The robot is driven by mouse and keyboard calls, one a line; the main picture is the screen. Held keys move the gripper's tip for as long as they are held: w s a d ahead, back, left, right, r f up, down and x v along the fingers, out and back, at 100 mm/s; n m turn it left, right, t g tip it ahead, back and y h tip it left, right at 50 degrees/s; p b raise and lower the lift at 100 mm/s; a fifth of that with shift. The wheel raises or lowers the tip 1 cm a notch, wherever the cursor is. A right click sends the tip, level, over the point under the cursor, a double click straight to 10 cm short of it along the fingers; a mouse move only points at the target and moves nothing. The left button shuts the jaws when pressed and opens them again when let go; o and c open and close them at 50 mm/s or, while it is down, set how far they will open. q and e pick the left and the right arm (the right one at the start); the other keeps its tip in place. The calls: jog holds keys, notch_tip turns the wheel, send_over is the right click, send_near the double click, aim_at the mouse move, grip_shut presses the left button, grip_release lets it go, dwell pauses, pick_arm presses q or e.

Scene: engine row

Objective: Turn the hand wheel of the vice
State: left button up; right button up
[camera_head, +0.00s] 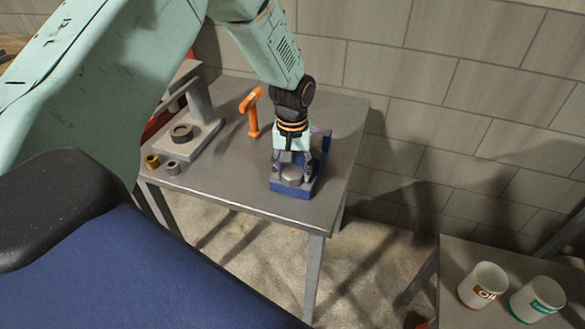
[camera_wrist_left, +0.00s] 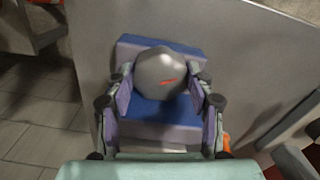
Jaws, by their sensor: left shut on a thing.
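The vice is a blue block (camera_head: 290,190) near the right front of the grey table; its blue body also shows in the left wrist view (camera_wrist_left: 160,118). Its hand wheel (camera_head: 292,174) is a round grey knob on top, and it fills the middle of the left wrist view (camera_wrist_left: 160,74) with a small red mark on it. My left gripper (camera_head: 292,168) points down over the vice. Its two fingers (camera_wrist_left: 162,90) are shut on the hand wheel, one on each side. My right gripper is not in view.
An orange tool (camera_head: 252,112) stands behind and left of the vice. A grey press-like fixture (camera_head: 195,125) stands at the left, with a brass nut (camera_head: 152,161) and a grey nut (camera_head: 173,168) in front. Two labelled cans (camera_head: 484,285) (camera_head: 537,300) stand on another table at lower right.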

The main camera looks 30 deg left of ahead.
aim_at(291, 171)
pick_arm(q)
jog(key=m+p, duration=0.1)
jog(key=m, duration=0.2)
jog(key=shift+r, duration=0.1)
jog(key=shift+a+m+p, duration=0.1)
jog(key=shift+m+p, duration=0.3)
jog(key=shift+m, duration=1.2)
jog(key=o, duration=0.9)
notch_tip(291, 171, up, 12)
